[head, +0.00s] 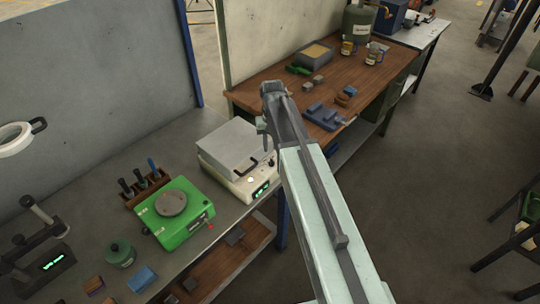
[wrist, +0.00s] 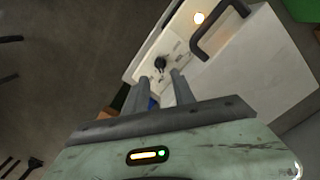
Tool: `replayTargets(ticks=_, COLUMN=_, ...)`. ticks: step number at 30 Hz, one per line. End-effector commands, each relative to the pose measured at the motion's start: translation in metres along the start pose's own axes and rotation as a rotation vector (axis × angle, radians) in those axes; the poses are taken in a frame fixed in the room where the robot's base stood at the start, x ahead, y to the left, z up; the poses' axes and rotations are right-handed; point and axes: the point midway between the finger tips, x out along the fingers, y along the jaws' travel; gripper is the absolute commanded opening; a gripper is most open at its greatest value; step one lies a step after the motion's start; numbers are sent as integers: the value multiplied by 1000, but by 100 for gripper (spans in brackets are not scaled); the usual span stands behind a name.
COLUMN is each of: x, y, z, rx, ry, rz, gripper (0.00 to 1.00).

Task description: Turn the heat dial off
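The billet furnace (head: 236,143) is a pale box with a grey lid on the bench; its lid also shows in the wrist view (wrist: 262,75). The heat dial (wrist: 160,63) is a small black knob on its white front panel (wrist: 150,45), with markings around it. Its setting is too small to read. My gripper (wrist: 160,77) is open and empty, its two fingers apart, with the dial showing just beyond and between the tips. I cannot tell whether they touch it. In the head view my gripper (head: 263,128) hangs at the furnace's right side.
A green device (head: 178,211) stands left of the furnace. A wooden bench (head: 290,75) with trays and blocks lies behind. The floor at right is mostly open.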

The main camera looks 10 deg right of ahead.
Motion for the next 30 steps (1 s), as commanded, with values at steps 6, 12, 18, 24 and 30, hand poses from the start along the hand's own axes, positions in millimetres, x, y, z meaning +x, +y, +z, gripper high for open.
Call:
replayTargets(ticks=6, x=42, y=-1, z=0, rx=-2, ry=0, rz=0, gripper=31)
replayTargets(ticks=12, x=70, y=-2, z=0, rx=-3, ry=0, rz=0, gripper=31)
replayTargets(ticks=18, x=70, y=-2, z=0, rx=-4, ry=0, rz=0, gripper=31)
replayTargets(ticks=24, x=70, y=-3, z=0, rx=-5, ry=0, rz=0, gripper=6)
replayTargets(ticks=30, x=70, y=-3, z=0, rx=-5, ry=0, rz=0, gripper=0)
